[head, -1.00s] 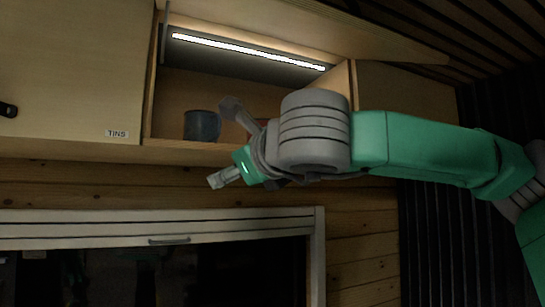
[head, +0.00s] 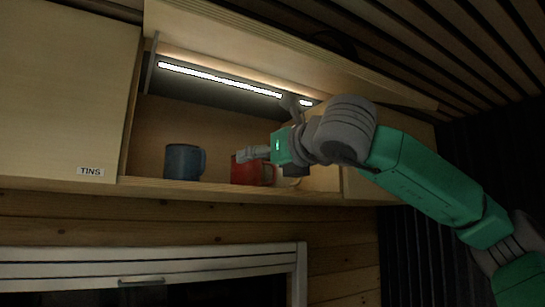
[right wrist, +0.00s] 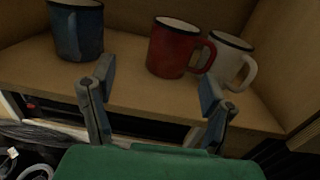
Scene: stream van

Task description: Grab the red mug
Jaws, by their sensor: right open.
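The red mug (head: 250,173) stands upright on the open cupboard shelf, partly hidden behind a finger of my right gripper (head: 266,130). In the right wrist view the red mug (right wrist: 172,48) stands beyond the open fingers of my right gripper (right wrist: 156,78). It lies between the two fingers' directions, a little right of centre, with its handle to the right. The fingers look apart from it and hold nothing. My left gripper is not in view.
A blue mug (right wrist: 78,30) stands left of the red one, also seen in the head view (head: 184,162). A white mug (right wrist: 231,60) stands close by the red mug's handle. The raised cupboard door (head: 300,48) hangs above; the shelf's side wall (right wrist: 285,60) is at right.

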